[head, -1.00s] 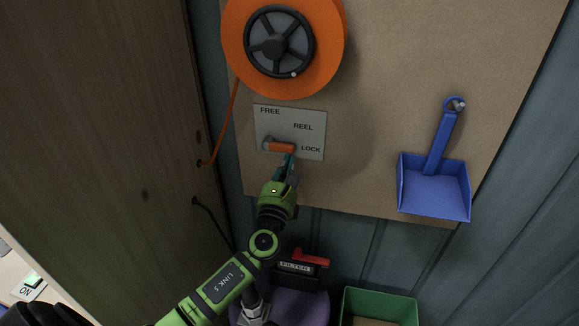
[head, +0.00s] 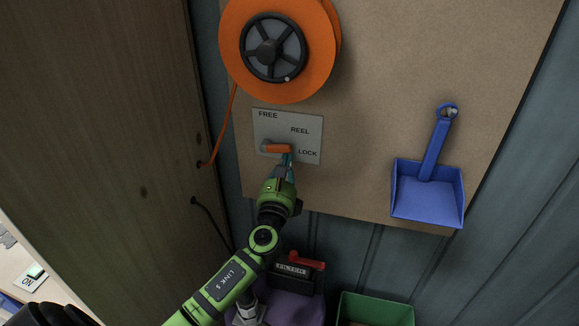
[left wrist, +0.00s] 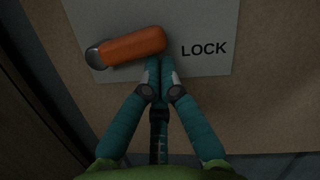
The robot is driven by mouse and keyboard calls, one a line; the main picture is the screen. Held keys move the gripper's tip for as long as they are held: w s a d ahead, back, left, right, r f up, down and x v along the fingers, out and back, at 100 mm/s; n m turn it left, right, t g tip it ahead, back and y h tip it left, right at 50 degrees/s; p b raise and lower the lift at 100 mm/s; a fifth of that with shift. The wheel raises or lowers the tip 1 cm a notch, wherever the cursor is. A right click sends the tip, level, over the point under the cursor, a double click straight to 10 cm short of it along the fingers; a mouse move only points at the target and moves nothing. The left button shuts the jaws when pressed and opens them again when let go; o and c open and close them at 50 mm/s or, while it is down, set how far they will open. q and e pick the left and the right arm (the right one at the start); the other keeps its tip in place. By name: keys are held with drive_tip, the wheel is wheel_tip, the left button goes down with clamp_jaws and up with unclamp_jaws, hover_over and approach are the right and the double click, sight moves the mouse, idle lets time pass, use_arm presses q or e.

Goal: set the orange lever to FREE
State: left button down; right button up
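The orange lever (head: 277,149) sits on a pale plate (head: 309,122) marked FREE, REEL and LOCK. Its grey pivot is at the left and its orange handle points right, toward LOCK. In the left wrist view the lever (left wrist: 134,46) lies nearly level, its free end slightly raised beside the word LOCK. My left gripper (head: 288,160) is just below the handle's free end. In the left wrist view its teal fingertips (left wrist: 160,62) are together with nothing seen between them, at the handle's lower edge, touching or very near. My right gripper is not in view.
An orange reel (head: 311,75) with a dark hub hangs above the plate, its orange cord running down left to the wooden panel (head: 120,130). A blue dustpan (head: 428,190) hangs at the right. A box with a red handle (head: 296,268) and a green bin (head: 376,310) stand below.

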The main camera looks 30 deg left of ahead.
use_arm(q)
wheel_tip(320, 180, up, 5)
drive_tip(key=n+g+y+p, duration=0.1)
drive_tip(key=n+p, duration=0.1)
drive_tip(key=n, duration=0.2)
drive_tip(key=n+p, duration=0.1)
drive_tip(key=n, duration=0.4)
drive_tip(key=shift+f+g+y+p, duration=0.2)
drive_tip(key=shift+g+y+p, duration=0.15)
drive_tip(key=shift+g+y, duration=0.05)
drive_tip(key=r+n+p, duration=0.1)
drive_tip(key=n, duration=0.1)
drive_tip(key=a+r+n+g+p, duration=0.1)
drive_tip(key=n, duration=0.1)
drive_tip(key=shift+s+p, duration=0.1)
drive_tip(key=shift+p, duration=0.3)
drive_tip(key=shift+s+a+r+n+g+p, duration=0.15)
drive_tip(key=shift+a+r+n+p, duration=0.1)
drive_tip(key=shift+n+p, duration=0.3)
drive_tip(key=shift+a+r+n+g+p, duration=0.1)
drive_tip(key=shift+a+n+g+p, duration=0.1)
drive_tip(key=shift+n+p, duration=0.35)
drive_tip(key=shift+a+r+n, duration=0.1)
drive_tip(key=shift+a+n, duration=0.1)
drive_tip(key=shift+n, duration=0.3)
drive_tip(key=shift+a+p, duration=0.1)
drive_tip(key=shift+p, duration=0.25)
